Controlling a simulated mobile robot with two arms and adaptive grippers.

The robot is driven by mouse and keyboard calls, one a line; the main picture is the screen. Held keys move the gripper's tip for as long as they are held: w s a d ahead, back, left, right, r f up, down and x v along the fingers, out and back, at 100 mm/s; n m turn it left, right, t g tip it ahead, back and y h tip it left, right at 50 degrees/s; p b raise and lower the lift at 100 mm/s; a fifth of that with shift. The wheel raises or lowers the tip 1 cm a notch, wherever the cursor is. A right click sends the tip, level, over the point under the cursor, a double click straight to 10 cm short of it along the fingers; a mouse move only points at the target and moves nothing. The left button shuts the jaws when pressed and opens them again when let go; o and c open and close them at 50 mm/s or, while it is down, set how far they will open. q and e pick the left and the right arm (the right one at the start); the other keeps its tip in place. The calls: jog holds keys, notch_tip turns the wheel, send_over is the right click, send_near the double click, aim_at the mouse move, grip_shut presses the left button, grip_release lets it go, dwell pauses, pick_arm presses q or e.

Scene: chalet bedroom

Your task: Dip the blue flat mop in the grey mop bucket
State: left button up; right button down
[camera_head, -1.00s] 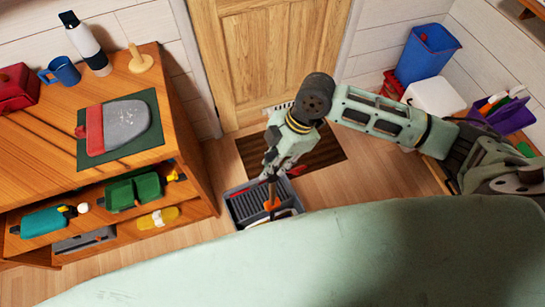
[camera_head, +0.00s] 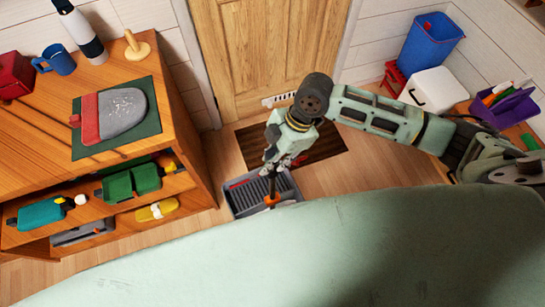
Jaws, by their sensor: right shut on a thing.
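The grey mop bucket (camera_head: 240,200) stands on the wooden floor in front of the door, with a ribbed inside. My right gripper (camera_head: 272,168) is over the bucket, shut on the dark handle of the mop (camera_head: 271,187). The handle points down and has an orange joint (camera_head: 271,200) over the bucket's front part. The mop's blue flat head cannot be made out. My own pale green body hides the area just in front of the bucket. My left gripper is not in view.
A wooden cabinet (camera_head: 185,120) with open shelves stands close on the left. A dark mat (camera_head: 325,145) lies behind the bucket. At the right are a blue bin (camera_head: 430,45), a white box (camera_head: 432,90) and a purple caddy (camera_head: 505,108).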

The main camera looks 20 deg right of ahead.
jog(key=shift+f+b, duration=0.3)
jog(key=shift+f, duration=0.2)
dwell(0.8)
notch_tip(320, 180, up, 23)
jog(key=p, duration=1.9)
jog(key=shift+p, duration=0.35)
